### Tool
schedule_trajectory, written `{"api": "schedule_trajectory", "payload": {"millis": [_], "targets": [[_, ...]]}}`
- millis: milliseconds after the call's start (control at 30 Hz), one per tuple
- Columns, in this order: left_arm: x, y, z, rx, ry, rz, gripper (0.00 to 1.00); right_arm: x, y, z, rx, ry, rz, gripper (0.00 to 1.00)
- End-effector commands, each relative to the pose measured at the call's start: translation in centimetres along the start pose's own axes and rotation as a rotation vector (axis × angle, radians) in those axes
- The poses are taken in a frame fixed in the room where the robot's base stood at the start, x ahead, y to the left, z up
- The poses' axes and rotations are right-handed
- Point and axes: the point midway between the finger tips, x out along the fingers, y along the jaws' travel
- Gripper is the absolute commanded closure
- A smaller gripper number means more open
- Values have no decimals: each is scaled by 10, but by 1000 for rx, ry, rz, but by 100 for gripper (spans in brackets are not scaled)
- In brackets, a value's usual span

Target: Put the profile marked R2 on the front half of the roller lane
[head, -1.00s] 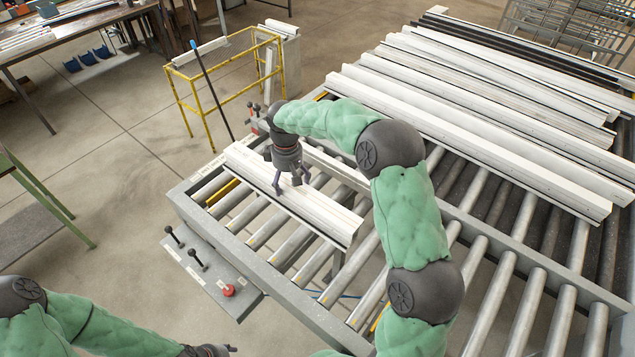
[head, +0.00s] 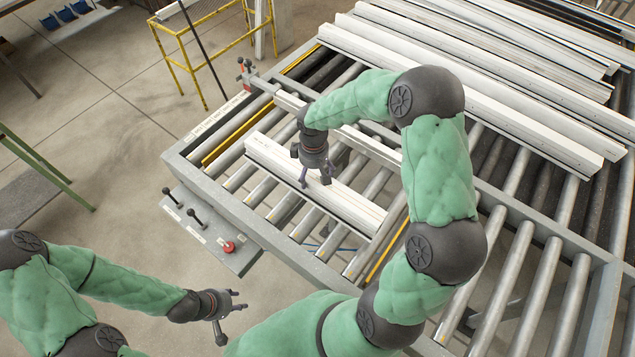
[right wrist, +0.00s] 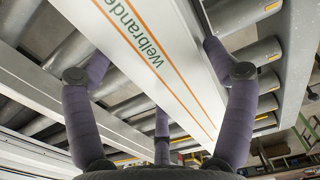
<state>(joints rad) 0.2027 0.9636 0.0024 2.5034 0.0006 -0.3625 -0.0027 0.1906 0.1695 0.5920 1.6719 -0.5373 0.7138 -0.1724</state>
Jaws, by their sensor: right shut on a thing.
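A long white profile (head: 345,202) lies lengthwise over the front part of the roller lane (head: 183,164), close to the rollers. I cannot tell whether it touches them. My right gripper (head: 316,181) is shut on it near the middle from above. In the right wrist view the profile (right wrist: 160,62) runs between the fingers (right wrist: 160,100), with orange lines and printed lettering. No R2 mark is readable. My left gripper (head: 230,314) is open and empty, in front of the lane and away from the profile.
Several long white profiles (head: 470,85) lie on the rollers behind. A panel with black levers and a red button (head: 229,247) is at the lane's front left. A yellow frame (head: 205,50) stands behind left. Bare rollers (head: 510,265) are at right.

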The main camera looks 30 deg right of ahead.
Motion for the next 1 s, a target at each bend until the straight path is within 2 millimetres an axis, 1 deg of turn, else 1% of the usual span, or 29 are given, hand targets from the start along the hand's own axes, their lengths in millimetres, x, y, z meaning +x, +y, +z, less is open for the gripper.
{"api": "schedule_trajectory", "payload": {"millis": [333, 367, 500, 600, 933, 967, 1000], "targets": [[-3, 1, 0, 0, 0, 0, 60, 16, -2, 14, 2, -1, 0, 74], [-3, 1, 0, 0, 0, 0, 60, 19, -2, 17, 3, 0, -1, 74], [-8, 3, 0, 0, 0, 0, 60, 38, -2, 16, 1, -2, -1, 74], [-10, 4, 0, 0, 0, 0, 60, 47, -1, 14, 1, 2, 1, 74], [-7, 2, 0, 0, 0, 0, 60, 50, -1, 14, 1, 2, 2, 74], [-7, 2, 0, 0, 0, 0, 60, 51, -2, 15, 0, 0, 0, 13], [-7, 3, 0, 0, 0, 0, 60, 51, -2, 15, 0, 0, 0, 2]]}}
